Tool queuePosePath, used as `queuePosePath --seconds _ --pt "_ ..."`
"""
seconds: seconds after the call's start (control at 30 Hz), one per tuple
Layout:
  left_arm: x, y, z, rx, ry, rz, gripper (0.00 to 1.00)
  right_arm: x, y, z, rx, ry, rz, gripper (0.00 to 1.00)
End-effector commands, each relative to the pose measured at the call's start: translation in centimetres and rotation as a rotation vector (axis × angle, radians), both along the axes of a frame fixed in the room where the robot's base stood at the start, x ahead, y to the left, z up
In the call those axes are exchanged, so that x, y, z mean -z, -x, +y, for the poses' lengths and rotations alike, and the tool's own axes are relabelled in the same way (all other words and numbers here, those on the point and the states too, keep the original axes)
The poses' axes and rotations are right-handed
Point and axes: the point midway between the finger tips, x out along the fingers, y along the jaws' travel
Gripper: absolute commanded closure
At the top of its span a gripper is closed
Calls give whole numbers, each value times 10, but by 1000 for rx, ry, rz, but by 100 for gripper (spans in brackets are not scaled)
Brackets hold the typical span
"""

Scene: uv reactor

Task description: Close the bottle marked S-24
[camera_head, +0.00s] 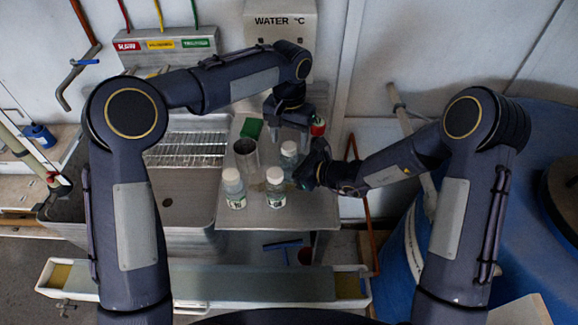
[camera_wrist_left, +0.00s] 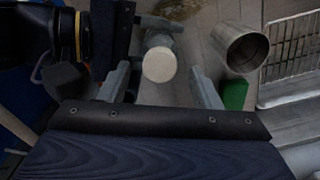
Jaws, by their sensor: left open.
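Three small clear bottles with pale tops stand on the steel counter (camera_head: 302,215): a front-left bottle (camera_head: 234,188), a front-right bottle (camera_head: 275,187) and a rear bottle (camera_head: 289,157). The front two show labels too small to read, so I cannot tell which is S-24. My left gripper (camera_head: 290,130) points down over the rear bottle. In the left wrist view its open fingers (camera_wrist_left: 163,88) stand either side of a round white top (camera_wrist_left: 159,64), apart from it. My right gripper (camera_head: 312,168) is close beside the rear bottle on its right; its jaws are not clear.
A steel beaker (camera_head: 246,160) stands left of the rear bottle, also in the left wrist view (camera_wrist_left: 240,46). A green block (camera_head: 251,128) lies behind it. A sink with a wire rack (camera_head: 185,150) is at left. A red-topped item (camera_head: 318,126) is behind my right gripper.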

Motion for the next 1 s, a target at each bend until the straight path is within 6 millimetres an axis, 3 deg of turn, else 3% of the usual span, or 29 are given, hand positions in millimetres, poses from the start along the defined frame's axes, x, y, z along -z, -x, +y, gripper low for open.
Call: queuePosePath --seconds 0.3,0.43,0.6,0.9,0.93,1.0 --pt "-69 -1 -1 -1 3 -5 42 0 0 0 0 0 0 100" --pt "-89 -1 -1 0 3 -3 42 0 0 0 0 0 0 100" --pt "-103 0 0 -1 1 -1 42 0 0 0 0 0 0 100" --pt "-105 0 0 0 1 0 42 0 0 0 0 0 0 100" --pt "-105 0 0 0 1 0 42 0 0 0 0 0 0 52" --pt "-105 0 0 0 1 0 42 0 0 0 0 0 0 43"
